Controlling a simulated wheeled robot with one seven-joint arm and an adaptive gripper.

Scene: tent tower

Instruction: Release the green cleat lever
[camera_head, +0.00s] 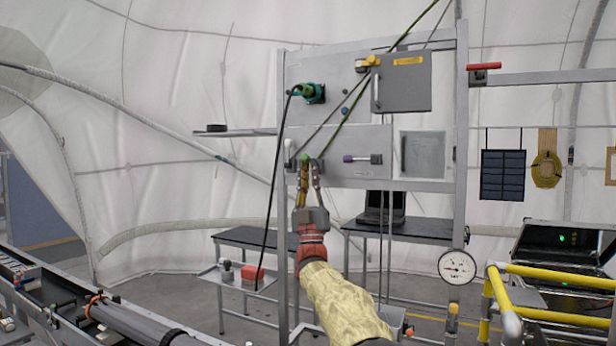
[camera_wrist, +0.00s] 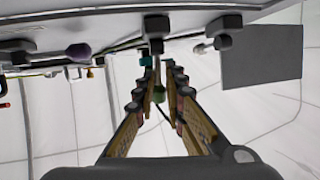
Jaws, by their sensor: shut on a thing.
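The green cleat lever (camera_head: 305,158) is at the lower left of the grey panel (camera_head: 345,140); only its green end shows in the head view. In the wrist view its green knob (camera_wrist: 159,88) hangs from a dark stem between the two fingers. My gripper (camera_head: 309,168) is shut on the lever, reaching up to it from below. It also shows in the wrist view (camera_wrist: 163,80), with a finger on either side of the knob. A green rope (camera_head: 345,118) runs from the upper right down to the cleat area. The fingers hide part of the lever.
A purple-knobbed lever (camera_head: 349,158) sits to the right, and a pale knob (camera_head: 288,147) close to the left. A grey door box (camera_head: 404,85) is above. A black cable (camera_head: 268,190) hangs left from a green plug (camera_head: 312,92). A laptop (camera_head: 381,208) stands on a table behind.

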